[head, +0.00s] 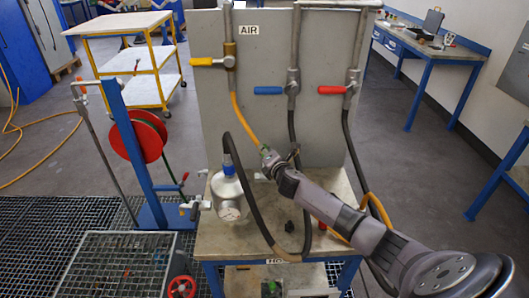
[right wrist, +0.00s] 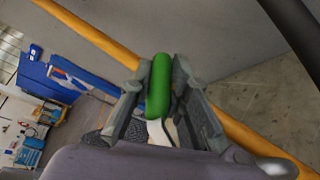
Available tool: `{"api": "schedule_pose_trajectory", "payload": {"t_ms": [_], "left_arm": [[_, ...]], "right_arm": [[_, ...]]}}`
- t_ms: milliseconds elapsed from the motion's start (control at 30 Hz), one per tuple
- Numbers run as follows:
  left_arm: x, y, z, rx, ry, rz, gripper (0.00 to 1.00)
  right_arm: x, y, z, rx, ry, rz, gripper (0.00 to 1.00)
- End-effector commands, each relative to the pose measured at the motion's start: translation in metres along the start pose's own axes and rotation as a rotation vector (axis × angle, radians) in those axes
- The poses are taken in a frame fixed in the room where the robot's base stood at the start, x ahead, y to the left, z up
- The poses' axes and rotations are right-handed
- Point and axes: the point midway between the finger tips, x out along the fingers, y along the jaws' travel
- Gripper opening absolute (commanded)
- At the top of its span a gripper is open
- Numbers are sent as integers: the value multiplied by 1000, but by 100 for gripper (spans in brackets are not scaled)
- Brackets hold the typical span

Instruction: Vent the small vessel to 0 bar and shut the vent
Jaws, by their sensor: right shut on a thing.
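The small vessel (head: 226,188) is a silvery metal pot on the bench, with a dark hose from its top. A round gauge (head: 229,211) sits on its front; its reading is too small to tell. A metal fitting (head: 189,208) shows at its left side. My right gripper (head: 273,163) reaches in from the lower right, to the right of the vessel and in front of the grey panel. In the right wrist view its fingers (right wrist: 160,70) are shut on a green handle (right wrist: 159,86) with a pale metal stem. I cannot tell which valve it belongs to. My left gripper is not in view.
The grey panel (head: 262,115), labelled AIR, carries yellow (head: 206,62), blue (head: 268,90) and red (head: 332,90) valve handles. Orange and black hoses hang close around my right arm. A red reel (head: 143,137) stands left.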

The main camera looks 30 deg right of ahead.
Motion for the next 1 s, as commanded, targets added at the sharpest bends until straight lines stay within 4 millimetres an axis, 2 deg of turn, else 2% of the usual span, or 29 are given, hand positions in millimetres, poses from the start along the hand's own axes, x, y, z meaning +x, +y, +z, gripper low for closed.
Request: {"api": "schedule_pose_trajectory", "payload": {"t_ms": [267, 1000], "left_arm": [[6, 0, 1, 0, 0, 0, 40], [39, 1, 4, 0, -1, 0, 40]], "right_arm": [[-4, -6, 4, 35, -111, -70, 0], [-35, -29, 26, 179, -677, -421, 0]]}}
